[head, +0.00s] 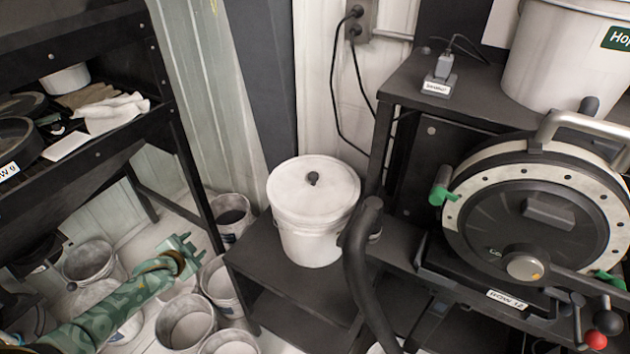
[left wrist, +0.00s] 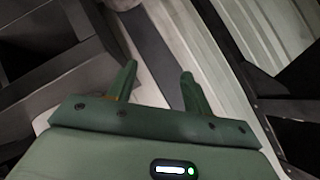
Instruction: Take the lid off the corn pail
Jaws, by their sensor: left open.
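A white lidded pail (head: 311,236) stands upright on a low dark shelf in the middle of the head view. Its white lid (head: 300,192) is on, with a small dark knob (head: 313,178) at the centre. No label shows on it, so I cannot read that it is the corn pail. My left gripper (head: 186,246), on a green arm, is left of the pail and apart from it, over the floor buckets. In the left wrist view its two green fingers (left wrist: 158,88) are spread with nothing between them. My right gripper is not in view.
A seed meter disc (head: 535,222) is mounted at the right, with a white hopper (head: 565,60) above. A black curved hose (head: 362,275) passes just right of the pail. Several open buckets (head: 186,322) stand on the floor at lower left. A dark shelf rack (head: 150,60) fills the left.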

